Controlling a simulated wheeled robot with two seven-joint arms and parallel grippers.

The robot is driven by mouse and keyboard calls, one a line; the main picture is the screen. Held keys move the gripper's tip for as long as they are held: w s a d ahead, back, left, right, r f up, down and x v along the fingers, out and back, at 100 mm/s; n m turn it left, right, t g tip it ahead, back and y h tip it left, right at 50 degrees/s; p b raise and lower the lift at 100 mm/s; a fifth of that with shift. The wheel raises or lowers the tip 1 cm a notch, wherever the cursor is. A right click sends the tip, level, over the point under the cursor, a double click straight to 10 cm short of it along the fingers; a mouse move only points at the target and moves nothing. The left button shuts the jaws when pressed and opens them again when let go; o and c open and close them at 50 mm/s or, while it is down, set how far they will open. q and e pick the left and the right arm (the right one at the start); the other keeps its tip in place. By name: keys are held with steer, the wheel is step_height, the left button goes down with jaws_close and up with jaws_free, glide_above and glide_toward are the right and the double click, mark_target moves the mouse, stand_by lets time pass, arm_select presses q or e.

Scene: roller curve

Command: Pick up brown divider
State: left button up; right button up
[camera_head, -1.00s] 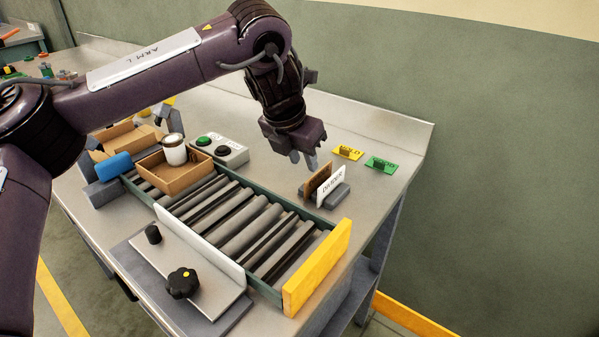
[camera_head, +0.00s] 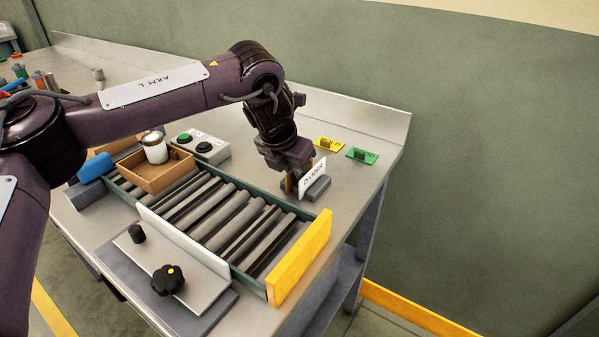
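The brown divider (camera_head: 288,183) stands upright at the right part of the bench, just left of a white card (camera_head: 312,176) lettered "DIVIDER". Only a small part of the brown divider shows; my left gripper hides most of it. My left gripper (camera_head: 291,184) points down at the brown divider, with its fingers down at the divider's level. The fingers are small and partly hidden, so I cannot tell whether they are closed on it. A grey holder block (camera_head: 319,188) sits beside the white card. My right gripper is not in view.
A roller conveyor (camera_head: 220,215) with a yellow end stop (camera_head: 300,258) lies in front. A cardboard tray (camera_head: 158,180) with a white cup (camera_head: 154,147) sits on its left end. Yellow (camera_head: 328,144) and green (camera_head: 362,155) tags lie behind. The wall is beyond.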

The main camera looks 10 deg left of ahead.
arm_select(q)
jaws_close()
